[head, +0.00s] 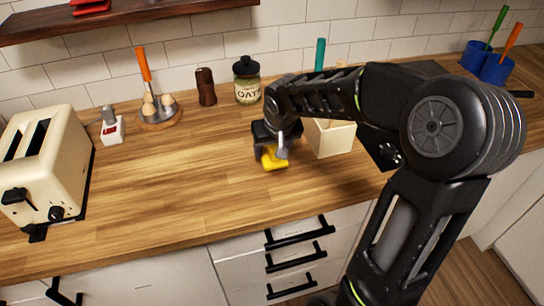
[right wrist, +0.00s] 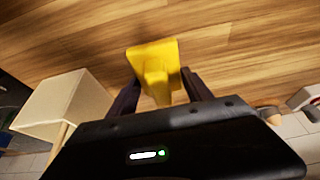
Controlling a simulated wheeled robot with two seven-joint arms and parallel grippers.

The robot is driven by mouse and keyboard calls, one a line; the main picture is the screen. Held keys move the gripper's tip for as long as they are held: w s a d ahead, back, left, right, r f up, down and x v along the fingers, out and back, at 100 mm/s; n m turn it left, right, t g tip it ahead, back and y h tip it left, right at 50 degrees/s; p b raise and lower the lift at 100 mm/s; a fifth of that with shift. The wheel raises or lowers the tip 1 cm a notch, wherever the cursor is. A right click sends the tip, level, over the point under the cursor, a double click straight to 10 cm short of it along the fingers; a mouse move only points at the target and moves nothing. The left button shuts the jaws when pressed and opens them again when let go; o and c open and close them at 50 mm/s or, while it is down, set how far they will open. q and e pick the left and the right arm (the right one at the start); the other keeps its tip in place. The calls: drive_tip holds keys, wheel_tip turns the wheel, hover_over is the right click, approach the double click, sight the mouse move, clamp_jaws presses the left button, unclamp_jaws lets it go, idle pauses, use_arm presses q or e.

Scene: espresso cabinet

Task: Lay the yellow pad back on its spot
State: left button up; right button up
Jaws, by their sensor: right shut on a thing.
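The yellow pad (head: 273,160) is held by my right gripper (head: 269,152) over the wooden counter, left of the cream box. In the right wrist view the pad (right wrist: 154,62) has a flat yellow face and a narrower part that sits between the two dark fingers (right wrist: 160,95). The right gripper is shut on that narrower part. I cannot tell whether the pad touches the counter. No marked spot for the pad can be made out. My left gripper is not in view.
A cream box (head: 332,138) stands close right of the gripper. An oats jar (head: 247,82), a brown mill (head: 206,87) and an egg holder (head: 158,112) line the back. A toaster (head: 45,165) stands at left. The counter (head: 170,190) between is clear.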

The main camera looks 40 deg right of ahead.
sight(272, 158)
drive_tip(key=shift+f, duration=1.8)
drive_tip(key=shift+f, duration=0.2)
drive_tip(key=o, duration=1.3)
drive_tip(key=shift+r, duration=0.1)
drive_tip(key=shift+r, duration=0.2)
drive_tip(key=v, duration=1.1)
drive_tip(key=shift+r+b, duration=0.3)
drive_tip(key=shift+r, duration=0.1)
drive_tip(key=shift+s+a, duration=0.1)
drive_tip(key=shift+s, duration=0.05)
